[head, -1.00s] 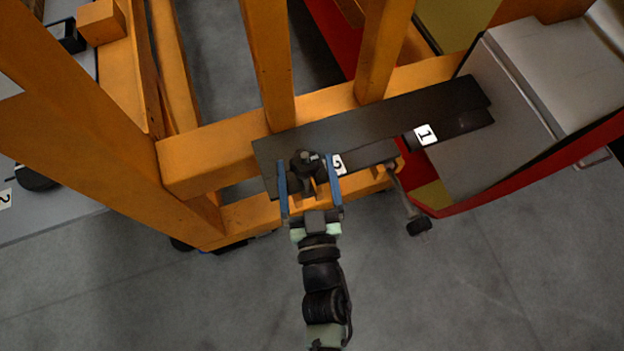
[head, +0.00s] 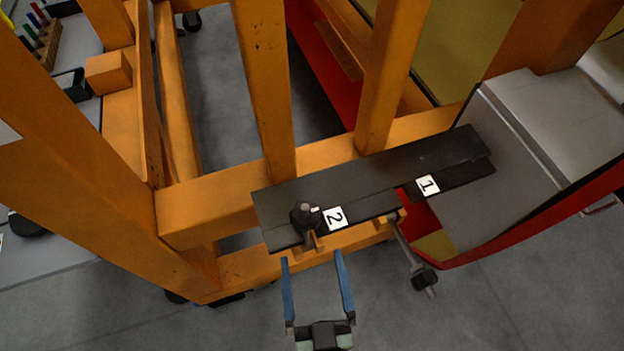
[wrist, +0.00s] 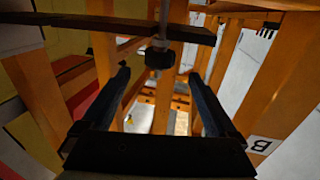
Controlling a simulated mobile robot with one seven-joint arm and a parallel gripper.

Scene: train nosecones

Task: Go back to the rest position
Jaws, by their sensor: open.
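My gripper (head: 315,272) is open and empty, its two blue fingers apart, just below the front edge of the dark plate (head: 375,170) in the head view. A black clamp knob (head: 305,216) stands on the plate's left end, beside the white label 2 (head: 335,218), ahead of my fingertips and apart from them. In the wrist view, my gripper (wrist: 160,75) shows with its fingers spread, and the dark knob (wrist: 159,57) is seen beyond, between them.
An orange frame (head: 215,205) with thick posts stands at the left and behind. A second clamp handle (head: 424,277) hangs near label 1 (head: 427,185). A grey and red body (head: 520,150) is at the right. The grey floor (head: 450,325) in front is clear.

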